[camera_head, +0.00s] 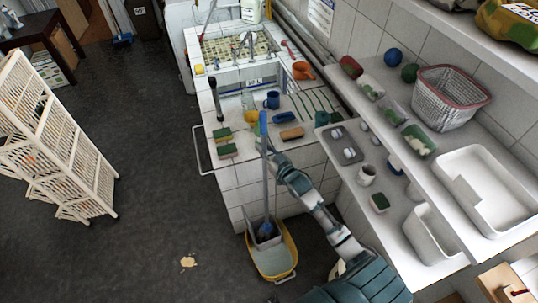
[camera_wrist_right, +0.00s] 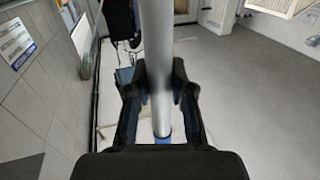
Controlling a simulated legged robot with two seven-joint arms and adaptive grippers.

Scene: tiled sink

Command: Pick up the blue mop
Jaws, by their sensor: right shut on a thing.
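The blue mop (camera_head: 264,172) stands nearly upright, with a blue top end and a grey pole. Its lower end is in a yellow bucket (camera_head: 287,262) on the floor, beside the tiled counter. My right gripper (camera_head: 268,157) is shut on the upper part of the mop's pole. In the right wrist view the grey pole (camera_wrist_right: 157,60) runs between the two dark fingers of the gripper (camera_wrist_right: 160,88). The mop head is partly hidden in the bucket. My left gripper is not in view.
The tiled sink counter (camera_head: 235,190) stands right behind the mop, with sponges (camera_head: 226,143) and cups on it. Shelves with baskets (camera_head: 447,98) and trays are at the right. A white rack (camera_head: 60,140) stands at the left. The dark floor (camera_head: 150,190) between is mostly clear.

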